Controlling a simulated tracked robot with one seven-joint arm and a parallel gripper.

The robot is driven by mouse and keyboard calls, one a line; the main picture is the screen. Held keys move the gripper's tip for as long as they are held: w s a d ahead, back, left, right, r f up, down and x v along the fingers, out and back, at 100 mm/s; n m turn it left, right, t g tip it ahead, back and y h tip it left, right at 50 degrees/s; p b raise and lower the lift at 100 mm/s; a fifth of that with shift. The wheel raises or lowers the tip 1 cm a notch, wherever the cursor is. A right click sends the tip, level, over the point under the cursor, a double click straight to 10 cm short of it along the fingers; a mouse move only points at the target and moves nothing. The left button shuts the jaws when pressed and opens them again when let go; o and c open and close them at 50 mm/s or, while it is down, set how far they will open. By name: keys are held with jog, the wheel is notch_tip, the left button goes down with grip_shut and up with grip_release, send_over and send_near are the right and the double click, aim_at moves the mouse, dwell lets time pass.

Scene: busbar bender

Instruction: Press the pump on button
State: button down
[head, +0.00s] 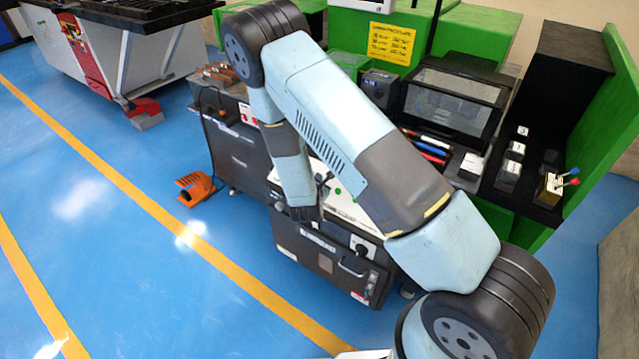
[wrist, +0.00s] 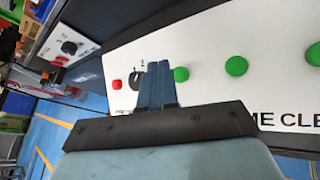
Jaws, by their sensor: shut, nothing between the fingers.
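A white control panel (wrist: 210,48) fills much of the wrist view. It carries a red button (wrist: 116,84), a black rotary selector (wrist: 137,75) and several green buttons, one (wrist: 181,74) just right of my fingers, one (wrist: 236,65) further right and one at the right edge. Labels are mostly covered, so I cannot tell which button is pump on. My gripper (wrist: 165,72) is shut and empty, in front of the panel between the selector and the nearest green button. Contact cannot be made out. In the head view my gripper (head: 306,213) is small and dark beside the panel.
The dark cabinet (head: 325,258) stands under the panel. An orange foot pedal (head: 195,188) lies on the blue floor to its left.

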jog(key=shift+s+a+r, duration=0.2)
jog(key=shift+s+r, duration=0.05)
jog(key=shift+r, duration=0.35)
jog(key=shift+s+a+r, duration=0.2)
jog(key=shift+s+r, duration=0.05)
jog(key=shift+r, duration=0.4)
jog(key=shift+s+a+r, duration=0.2)
jog(key=shift+s+r, duration=0.05)
jog(key=shift+r, duration=0.35)
jog(key=shift+r, duration=0.1)
jog(key=w+d+r+m+g+h, duration=0.1)
jog(key=d+r+m+g+h, duration=0.1)
jog(key=d+r+m+h, duration=0.75)
jog(key=s+d+r+m+g+y, duration=0.1)
jog(key=s+d+r+m+g, duration=0.25)
jog(key=d+r, duration=0.4)
jog(key=s+d+r+m+g, duration=0.25)
jog(key=s+d+r, duration=0.25)
jog(key=r, duration=0.5)
jog(key=s+r+m+y, duration=0.5)
jog(key=s+r, duration=0.3)
jog(key=s, duration=0.4)
jog(key=s+r+m+y, duration=0.6)
jog(key=s+r+m, duration=0.1)
jog(key=s, duration=0.5)
jog(key=shift+s+a+r, duration=0.4)
jog(key=shift+a+r, duration=0.05)
jog(key=shift+r, duration=0.2)
